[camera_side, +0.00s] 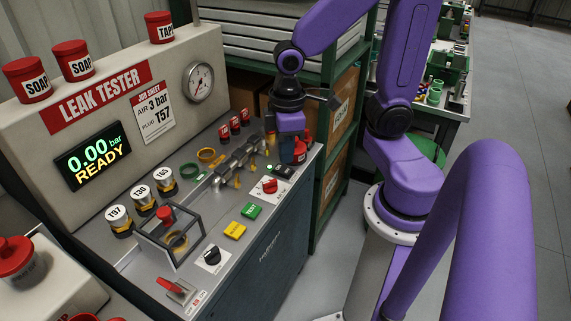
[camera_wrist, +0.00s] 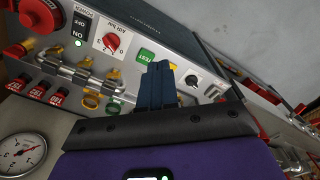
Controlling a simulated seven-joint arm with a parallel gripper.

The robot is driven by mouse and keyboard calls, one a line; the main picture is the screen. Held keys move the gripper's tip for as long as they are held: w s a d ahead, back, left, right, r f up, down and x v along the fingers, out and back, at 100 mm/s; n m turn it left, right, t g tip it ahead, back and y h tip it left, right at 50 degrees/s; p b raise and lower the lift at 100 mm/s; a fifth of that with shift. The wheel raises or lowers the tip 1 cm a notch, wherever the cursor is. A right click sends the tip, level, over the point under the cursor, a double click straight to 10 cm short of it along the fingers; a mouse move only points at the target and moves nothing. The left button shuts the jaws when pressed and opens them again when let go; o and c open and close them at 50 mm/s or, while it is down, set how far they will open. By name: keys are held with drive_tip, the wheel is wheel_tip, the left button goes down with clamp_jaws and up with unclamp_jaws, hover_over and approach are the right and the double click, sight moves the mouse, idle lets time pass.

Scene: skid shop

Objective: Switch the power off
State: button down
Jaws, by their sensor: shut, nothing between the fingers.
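The power switch panel (camera_wrist: 81,27) is a small black plate marked POWER, OFF and ON, at the upper left of the wrist view. A small green lamp (camera_wrist: 78,43) glows beside it. I cannot tell which way the switch lies. In the side view the panel (camera_side: 283,171) sits at the console's far right, just below my gripper (camera_side: 287,158). My gripper's dark blue fingers are together and empty. They also show in the wrist view (camera_wrist: 157,68), pointing toward the console. The display (camera_side: 93,156) is lit and reads 0.00 bar READY.
A red air knob (camera_side: 269,186), green TEST button (camera_side: 251,211), yellow button (camera_side: 235,230) and black knob (camera_side: 212,256) line the console's front. A pipe fitting (camera_side: 240,162) lies behind the knobs.

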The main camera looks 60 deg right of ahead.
drive_tip(key=w+d+f+m, duration=0.3)
drive_tip(key=w+d+m, duration=0.1)
drive_tip(key=w+d, duration=0.25)
drive_tip(key=m, duration=0.4)
hover_over(286, 172)
drive_tip(key=shift+d+f, duration=0.15)
drive_tip(key=shift+f, duration=1.4)
drive_tip(key=shift+f, duration=0.1)
wheel_tip(286, 172, down, 14)
drive_tip(key=shift+r, duration=0.1)
